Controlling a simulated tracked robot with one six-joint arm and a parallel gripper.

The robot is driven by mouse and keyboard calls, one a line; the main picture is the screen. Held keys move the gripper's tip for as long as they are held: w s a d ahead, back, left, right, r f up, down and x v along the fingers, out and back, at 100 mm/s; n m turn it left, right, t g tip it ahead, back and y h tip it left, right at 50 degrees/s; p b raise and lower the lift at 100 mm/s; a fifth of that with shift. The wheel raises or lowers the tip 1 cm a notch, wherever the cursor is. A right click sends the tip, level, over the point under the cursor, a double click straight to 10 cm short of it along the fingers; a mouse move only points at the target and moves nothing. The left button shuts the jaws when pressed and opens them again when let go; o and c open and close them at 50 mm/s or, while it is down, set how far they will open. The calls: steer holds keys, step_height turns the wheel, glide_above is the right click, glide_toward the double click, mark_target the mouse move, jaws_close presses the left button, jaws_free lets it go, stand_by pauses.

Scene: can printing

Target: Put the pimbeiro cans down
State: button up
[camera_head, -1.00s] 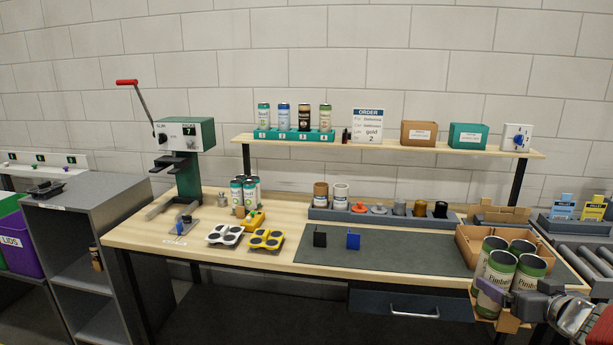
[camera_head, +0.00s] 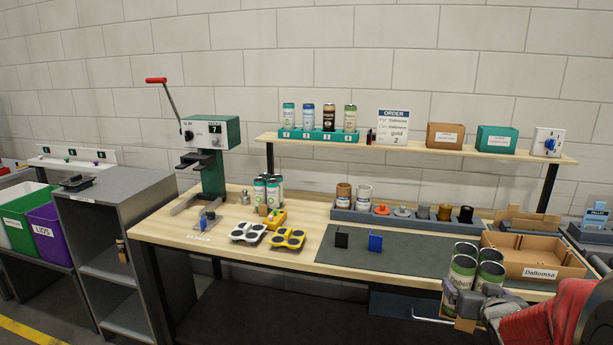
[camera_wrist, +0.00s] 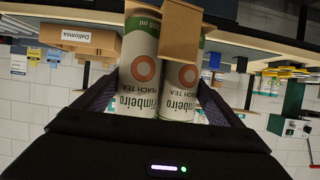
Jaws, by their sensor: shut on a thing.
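The pimbeiro cans (camera_head: 463,270) are white with green tops, grouped in a brown cardboard carrier (camera_head: 464,324). They hang in front of the workbench's front right edge. In the wrist view two cans (camera_wrist: 138,75) show large and upside down, reading Pimbeiro Peach Tea, with the cardboard carrier (camera_wrist: 181,30) between me and part of them. My gripper (camera_head: 468,304) is shut on the pack, its purple-grey fingers on either side, also in the wrist view (camera_wrist: 155,98). The far cans are partly hidden.
An open cardboard box labelled Dallomsa (camera_head: 541,273) sits at the bench's right end. A grey mat (camera_head: 400,252) lies left of it, mostly clear. A grey shelf unit (camera_head: 118,195) and bins, including a purple one (camera_head: 53,240), stand left of the bench.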

steer(key=w+a+f+n+y, duration=0.1)
steer(key=w+a+f+y, duration=0.1)
steer(key=a, duration=1.1)
steer(key=w+a+f+n+y, duration=0.2)
steer(key=a+f, duration=0.3)
steer(key=a, duration=0.8)
steer(key=shift+w+a+t, duration=0.4)
steer(key=shift+w, duration=0.1)
steer(key=s+f, duration=0.5)
steer(key=f, duration=0.1)
steer(key=shift+f, duration=0.1)
